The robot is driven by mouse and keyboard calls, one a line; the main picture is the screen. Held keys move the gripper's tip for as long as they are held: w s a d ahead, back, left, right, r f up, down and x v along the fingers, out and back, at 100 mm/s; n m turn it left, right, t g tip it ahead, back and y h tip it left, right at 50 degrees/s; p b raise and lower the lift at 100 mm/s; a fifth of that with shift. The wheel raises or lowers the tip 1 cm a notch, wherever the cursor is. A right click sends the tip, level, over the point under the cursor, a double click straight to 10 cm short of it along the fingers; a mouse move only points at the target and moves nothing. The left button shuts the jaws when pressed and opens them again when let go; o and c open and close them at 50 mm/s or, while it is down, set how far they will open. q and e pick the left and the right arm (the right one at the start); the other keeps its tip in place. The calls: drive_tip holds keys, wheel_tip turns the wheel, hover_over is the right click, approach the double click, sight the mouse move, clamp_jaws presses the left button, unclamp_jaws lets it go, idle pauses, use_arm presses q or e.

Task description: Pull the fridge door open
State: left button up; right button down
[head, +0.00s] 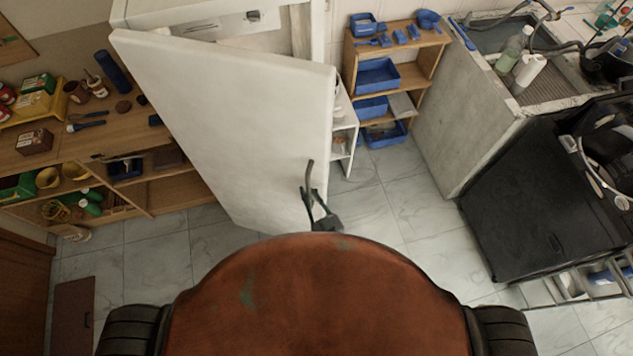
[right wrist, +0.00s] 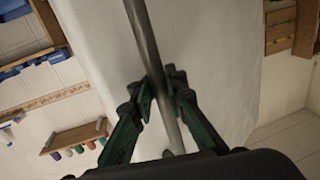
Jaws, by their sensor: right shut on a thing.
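The white fridge door (head: 235,120) stands ajar in the head view, swung out from the white fridge body (head: 215,12) behind it. A dark bar handle (head: 310,172) is on the door's right side. My right gripper (head: 318,203) is at the handle's lower part. In the right wrist view the fingers of my right gripper (right wrist: 163,92) are around the grey handle bar (right wrist: 145,40), shut on it, with the white door (right wrist: 215,60) behind. My left gripper is not in view.
A wooden shelf with blue bins (head: 378,75) stands right of the fridge. A sink counter (head: 455,110) and a black appliance (head: 540,180) are farther right. A cluttered wooden shelf unit (head: 90,140) is at left. Tiled floor (head: 370,215) is free between door and appliance.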

drive_tip(key=shift+s+f, duration=0.1)
drive_tip(key=shift+s, duration=0.25)
drive_tip(key=shift+d, duration=0.1)
drive_tip(key=c, duration=2.1)
unclamp_jaws()
drive_tip(key=shift+s+d, duration=0.1)
drive_tip(key=shift+o, duration=0.4)
drive_tip(key=shift+a, duration=0.2)
drive_tip(key=v, duration=1.2)
